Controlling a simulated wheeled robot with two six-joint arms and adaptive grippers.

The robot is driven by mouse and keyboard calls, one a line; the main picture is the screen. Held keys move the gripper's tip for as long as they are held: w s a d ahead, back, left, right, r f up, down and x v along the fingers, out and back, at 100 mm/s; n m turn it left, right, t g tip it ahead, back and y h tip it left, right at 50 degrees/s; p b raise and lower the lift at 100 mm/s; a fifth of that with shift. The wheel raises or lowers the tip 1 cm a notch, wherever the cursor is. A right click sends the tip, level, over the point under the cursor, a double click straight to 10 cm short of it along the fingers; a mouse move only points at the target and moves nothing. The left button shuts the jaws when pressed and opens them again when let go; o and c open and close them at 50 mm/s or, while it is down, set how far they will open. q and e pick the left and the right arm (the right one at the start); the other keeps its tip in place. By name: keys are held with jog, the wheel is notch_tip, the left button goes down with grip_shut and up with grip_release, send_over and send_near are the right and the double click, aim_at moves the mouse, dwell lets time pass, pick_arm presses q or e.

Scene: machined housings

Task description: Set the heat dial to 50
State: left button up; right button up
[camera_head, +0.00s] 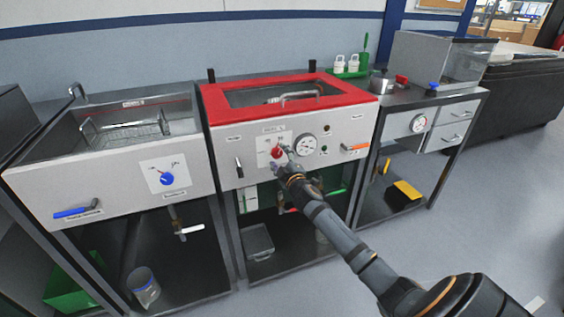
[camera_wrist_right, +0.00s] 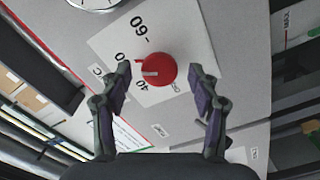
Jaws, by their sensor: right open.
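The red heat dial (camera_head: 277,152) is a round knob on a white scale plate on the front of the middle unit, the one with the red top. My right gripper (camera_head: 284,163) is at this panel, close to the dial. In the right wrist view the dial (camera_wrist_right: 157,70) lies between the two spread fingers of my right gripper (camera_wrist_right: 160,75), with a gap on both sides. A pale pointer mark on the dial points left in that view. The scale plate (camera_wrist_right: 180,38) shows a 60 and a 40; other figures are partly hidden by a finger. My left gripper is not in view.
A round gauge (camera_head: 306,145) sits right of the dial, with an orange-handled lever (camera_head: 355,147) further right. The left unit has a blue knob (camera_head: 167,178) and a wire basket (camera_head: 125,132). The right unit carries a pot (camera_head: 379,83). Open floor lies at lower right.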

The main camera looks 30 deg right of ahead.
jog(key=v, duration=1.1)
jog(key=shift+s, duration=0.35)
